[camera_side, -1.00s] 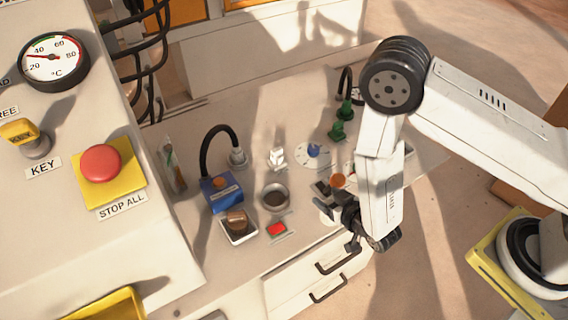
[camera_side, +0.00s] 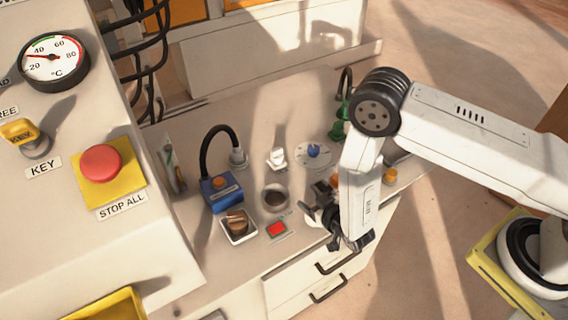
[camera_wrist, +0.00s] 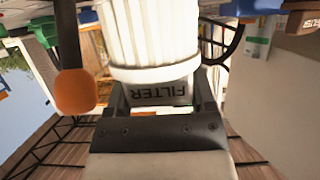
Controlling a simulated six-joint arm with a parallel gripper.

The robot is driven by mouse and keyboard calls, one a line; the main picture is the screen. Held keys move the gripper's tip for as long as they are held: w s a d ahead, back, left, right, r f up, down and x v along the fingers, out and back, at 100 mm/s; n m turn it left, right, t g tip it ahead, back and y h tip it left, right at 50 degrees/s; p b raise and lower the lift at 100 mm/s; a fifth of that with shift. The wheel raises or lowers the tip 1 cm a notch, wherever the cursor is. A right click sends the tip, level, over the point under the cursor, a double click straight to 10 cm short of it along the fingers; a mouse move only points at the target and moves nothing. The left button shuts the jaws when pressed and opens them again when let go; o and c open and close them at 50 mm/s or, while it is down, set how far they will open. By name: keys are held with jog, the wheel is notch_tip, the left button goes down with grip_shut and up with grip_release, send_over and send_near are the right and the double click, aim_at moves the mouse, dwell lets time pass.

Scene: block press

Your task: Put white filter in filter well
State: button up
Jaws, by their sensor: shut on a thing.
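The white filter (camera_wrist: 150,35) is a ribbed white cylinder with a smooth rim, large at the top of the wrist view. My gripper (camera_wrist: 162,100) is shut on it. A plate with upside-down "FILTER" lettering (camera_wrist: 162,93) shows between the fingers, just below the rim. In the side view my gripper (camera_side: 332,222) is over the front edge of the worktop, with a small white patch beside it that may be the filter. A round metal-rimmed opening (camera_side: 275,198) with a dark inside lies left of the gripper; I cannot tell whether it is the filter well.
An orange-tipped dark lever (camera_wrist: 75,90) stands close left of the filter in the wrist view. On the worktop are a red button (camera_side: 277,229), a brown knob (camera_side: 237,222), a blue box (camera_side: 221,191) with a cable, and a white dial (camera_side: 313,155). Drawers sit below the front edge.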

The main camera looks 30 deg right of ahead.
jog(key=shift+f, duration=1.2)
jog(key=shift+f, duration=0.15)
jog(key=o, duration=1.3)
jog(key=shift+s, duration=0.15)
jog(key=v, duration=0.7)
jog(key=shift+s+r, duration=0.2)
jog(key=shift+r, duration=0.15)
jog(key=shift+w, duration=0.1)
